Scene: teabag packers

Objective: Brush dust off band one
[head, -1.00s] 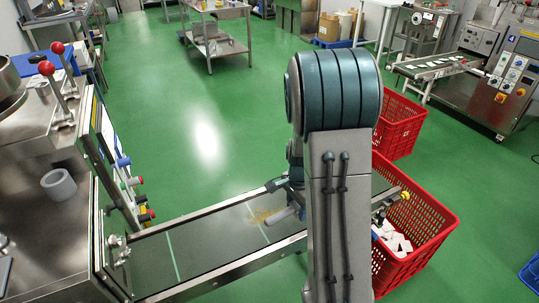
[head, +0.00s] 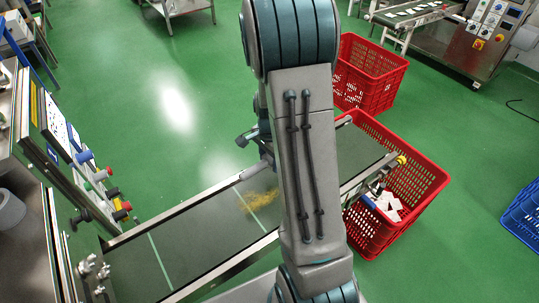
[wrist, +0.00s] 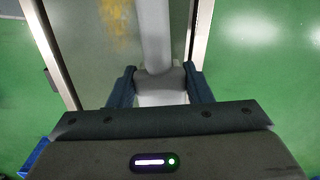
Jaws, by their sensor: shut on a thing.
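The band (head: 200,235) is a dark conveyor belt between metal rails, with pale cross lines. A yellow-brown dust patch (head: 259,199) lies on it, left of my arm. It also shows at the top of the wrist view (wrist: 116,18). My gripper (wrist: 160,88) is shut on a pale grey tool (wrist: 154,35), probably the brush, whose shaft points away from me over the band, beside the dust. In the head view the tool's grey end (head: 257,171) shows by the far rail, and my arm hides much of the gripper. Bristles and contact with the band cannot be made out.
A red crate (head: 432,190) with white packets stands under the band's right end. Another red crate (head: 390,75) is behind it. A machine panel with coloured knobs (head: 92,172) stands at the band's left end.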

